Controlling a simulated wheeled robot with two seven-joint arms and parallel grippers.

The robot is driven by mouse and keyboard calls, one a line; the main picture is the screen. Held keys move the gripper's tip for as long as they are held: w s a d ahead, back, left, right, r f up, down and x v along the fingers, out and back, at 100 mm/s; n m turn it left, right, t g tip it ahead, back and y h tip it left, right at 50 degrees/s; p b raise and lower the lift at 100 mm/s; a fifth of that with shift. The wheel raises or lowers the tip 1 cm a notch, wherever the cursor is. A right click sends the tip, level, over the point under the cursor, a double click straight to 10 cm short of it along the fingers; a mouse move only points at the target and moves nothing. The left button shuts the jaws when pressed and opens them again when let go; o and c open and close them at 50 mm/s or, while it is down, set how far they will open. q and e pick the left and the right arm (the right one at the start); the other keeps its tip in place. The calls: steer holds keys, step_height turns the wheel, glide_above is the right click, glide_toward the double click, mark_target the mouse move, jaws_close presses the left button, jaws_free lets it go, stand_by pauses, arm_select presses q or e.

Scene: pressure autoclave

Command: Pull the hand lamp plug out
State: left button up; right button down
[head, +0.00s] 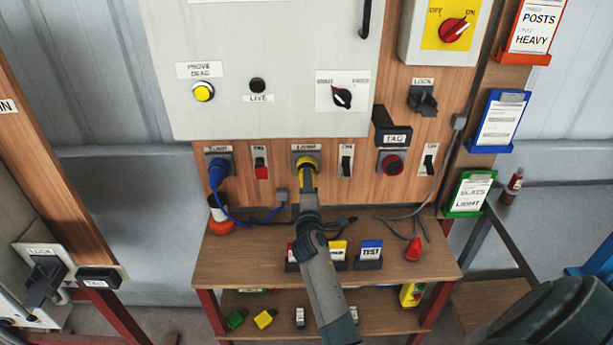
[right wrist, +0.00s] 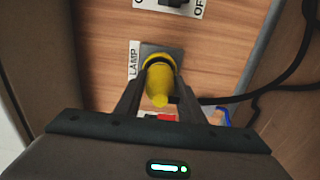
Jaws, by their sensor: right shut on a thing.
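The yellow hand lamp plug (head: 306,163) is at the socket under the LAMP label on the wooden panel. In the right wrist view the yellow plug (right wrist: 160,82) points into the dark round opening of the grey LAMP socket (right wrist: 176,52). My right gripper (head: 307,182) reaches up to it from below, and its fingers (right wrist: 159,95) are shut on the plug, one on each side. How deep the plug sits is hard to tell. My left gripper is not in view.
A blue plug (head: 217,173) with a blue cable sits left of the lamp socket. A red switch (head: 261,168) and a black switch (head: 346,161) flank the lamp socket. Below is a wooden shelf (head: 225,262) with card holders (head: 370,254) and a red cone-shaped item (head: 413,249).

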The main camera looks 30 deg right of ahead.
steer(key=shift+p+v, duration=0.35)
steer(key=shift+v, duration=1.75)
steer(key=shift+w+r, duration=0.1)
